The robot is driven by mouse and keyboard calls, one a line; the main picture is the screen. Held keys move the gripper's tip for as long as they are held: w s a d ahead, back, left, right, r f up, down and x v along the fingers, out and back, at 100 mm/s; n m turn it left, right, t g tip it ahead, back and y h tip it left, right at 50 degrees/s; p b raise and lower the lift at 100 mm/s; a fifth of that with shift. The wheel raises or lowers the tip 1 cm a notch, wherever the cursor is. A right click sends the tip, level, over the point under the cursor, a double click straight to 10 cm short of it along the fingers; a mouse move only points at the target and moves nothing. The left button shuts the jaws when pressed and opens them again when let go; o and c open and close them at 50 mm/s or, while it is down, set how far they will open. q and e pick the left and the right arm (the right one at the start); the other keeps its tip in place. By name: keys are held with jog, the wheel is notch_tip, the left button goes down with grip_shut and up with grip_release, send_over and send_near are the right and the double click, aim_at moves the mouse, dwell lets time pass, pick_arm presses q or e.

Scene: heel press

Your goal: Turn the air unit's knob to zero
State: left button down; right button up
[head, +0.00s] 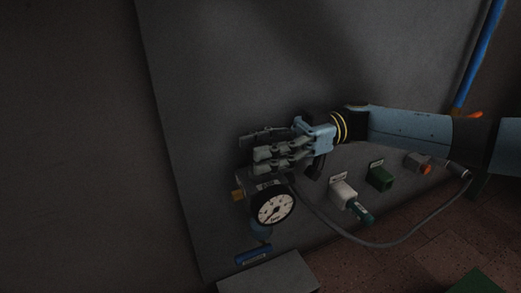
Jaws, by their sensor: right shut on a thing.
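The air unit (260,229) is mounted on the dark grey panel, with a round white-faced gauge (275,208) on its front. The gauge needle is too small to read surely. My right gripper (258,154) comes in from the right and sits directly above the gauge, its fingers pointing left. It is shut on the top of the air unit, where the knob is; the fingers hide the knob. My left gripper is not in view.
To the right on the panel are a white socket with a plug (343,191), a green socket (380,178) and a grey fitting with an orange part (424,167). A grey cable (374,245) loops below them. A grey box (268,274) stands below the air unit.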

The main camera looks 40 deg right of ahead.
jog(key=o, duration=0.9)
jog(key=shift+o, duration=0.2)
jog(key=shift+d, duration=0.15)
jog(key=v, duration=1.2)
